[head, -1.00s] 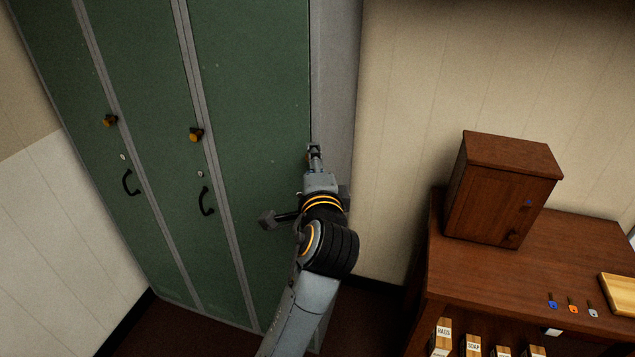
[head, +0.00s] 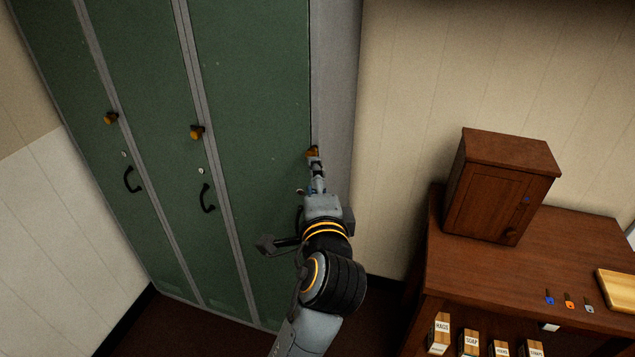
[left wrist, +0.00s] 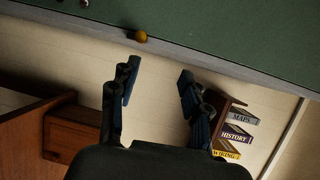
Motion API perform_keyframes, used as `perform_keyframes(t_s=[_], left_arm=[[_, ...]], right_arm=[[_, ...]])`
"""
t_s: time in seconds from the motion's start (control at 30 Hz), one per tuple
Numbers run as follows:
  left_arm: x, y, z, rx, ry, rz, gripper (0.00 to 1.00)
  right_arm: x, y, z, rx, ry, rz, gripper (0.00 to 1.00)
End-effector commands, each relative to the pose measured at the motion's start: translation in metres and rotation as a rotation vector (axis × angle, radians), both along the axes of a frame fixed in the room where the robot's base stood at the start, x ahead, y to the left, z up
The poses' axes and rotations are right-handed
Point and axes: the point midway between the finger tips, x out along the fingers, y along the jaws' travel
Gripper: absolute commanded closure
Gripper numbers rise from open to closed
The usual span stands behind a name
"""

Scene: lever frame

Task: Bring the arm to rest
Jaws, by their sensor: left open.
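My left arm (head: 332,284) reaches up from the bottom of the head view, and its gripper (head: 316,164) is at the right edge of the rightmost green locker door (head: 258,90). The fingertips appear just below that door's orange knob (head: 312,152); the exact gap cannot be told there. In the left wrist view the gripper (left wrist: 157,77) is open with nothing between its fingers, and the orange knob (left wrist: 141,36) is beyond the fingertips, apart from them. The door's handle is partly hidden behind the gripper. My right gripper is not in view.
Two more locker doors with orange knobs (head: 111,118) and black handles stand to the left. A wooden desk (head: 470,275) at the right carries a small brown cabinet (head: 500,190), several keys and a wooden tray (head: 616,292). Labelled boxes (head: 471,342) sit below its top.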

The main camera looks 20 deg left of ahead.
Motion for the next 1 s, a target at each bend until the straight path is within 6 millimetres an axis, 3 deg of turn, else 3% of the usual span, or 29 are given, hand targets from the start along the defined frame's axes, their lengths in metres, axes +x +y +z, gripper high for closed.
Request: perform_keyframes(t_s=[0.03,0.3,0.73,1.0], left_arm=[[-0.003,-0.009,-0.004,-0.03,0.015,-0.011,0.53],[-0.002,-0.009,-0.002,-0.029,0.016,-0.011,0.53],[-0.002,-0.009,-0.006,-0.028,0.015,-0.012,0.53],[-0.004,0.003,-0.028,-0.002,0.014,-0.028,0.53]], right_arm=[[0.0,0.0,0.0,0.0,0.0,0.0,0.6],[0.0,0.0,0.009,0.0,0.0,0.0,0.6],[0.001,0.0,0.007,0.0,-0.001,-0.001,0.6],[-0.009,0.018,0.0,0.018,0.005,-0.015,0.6]])
